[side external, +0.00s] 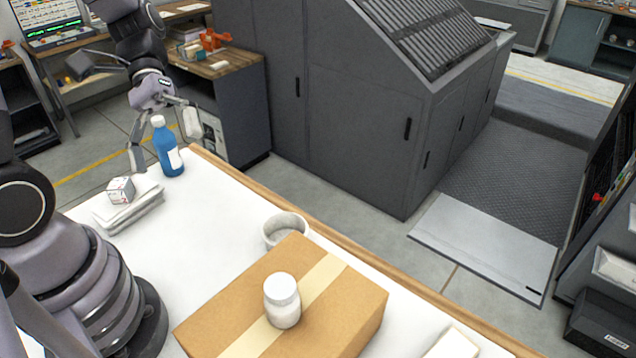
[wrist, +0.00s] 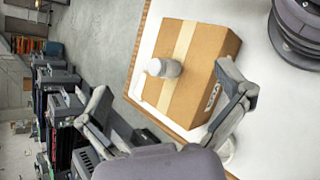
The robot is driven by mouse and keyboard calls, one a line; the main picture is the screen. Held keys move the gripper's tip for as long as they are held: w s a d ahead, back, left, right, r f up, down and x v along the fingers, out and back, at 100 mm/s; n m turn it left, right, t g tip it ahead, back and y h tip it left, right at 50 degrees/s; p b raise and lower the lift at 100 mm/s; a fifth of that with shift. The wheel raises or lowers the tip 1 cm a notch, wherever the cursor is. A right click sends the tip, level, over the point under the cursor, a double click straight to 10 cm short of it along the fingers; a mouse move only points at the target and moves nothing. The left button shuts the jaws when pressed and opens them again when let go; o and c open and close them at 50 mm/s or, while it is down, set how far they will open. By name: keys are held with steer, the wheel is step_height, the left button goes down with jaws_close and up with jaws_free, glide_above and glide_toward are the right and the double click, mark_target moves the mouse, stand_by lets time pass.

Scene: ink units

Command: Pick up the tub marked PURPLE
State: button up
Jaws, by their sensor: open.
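A white tub (side external: 282,300) with a white lid stands upright on a cardboard box (side external: 352,318). It also shows on the box in the wrist view (wrist: 164,68). No PURPLE marking can be read on it in either view. My gripper (side external: 165,150) is open, at the far left end of the table, well away from the tub. A blue bottle (side external: 167,150) with a white cap shows between its fingers in the side view, but I cannot tell whether it is really between them. In the wrist view my spread fingers (wrist: 163,82) frame the box with nothing held.
A pale cup (side external: 284,226) stands close behind the box. A small printed cube (side external: 121,190) sits on folded white cloths (side external: 135,212) at the left. A white item (side external: 452,344) lies at the front right. The table between cloths and cup is clear.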

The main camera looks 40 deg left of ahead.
steer(key=w+f+n+t+h, duration=0.8)
steer(key=w+n+h, duration=0.1)
steer(key=w+n, duration=0.25)
steer(key=n+t+y, duration=0.7)
steer(key=n+t, duration=0.4)
steer(key=n, duration=0.1)
glide_toward(285, 231)
steer(key=d+r, duration=0.1)
steer(key=d, duration=0.1)
steer(key=d+r, duration=0.2)
steer(key=shift+s+r, duration=0.2)
steer(key=shift+r, duration=0.1)
steer(key=shift+w+d+r, duration=0.15)
steer(key=shift+w+d, duration=0.35)
steer(key=shift+x, duration=3.1)
steer(key=c, duration=0.9)
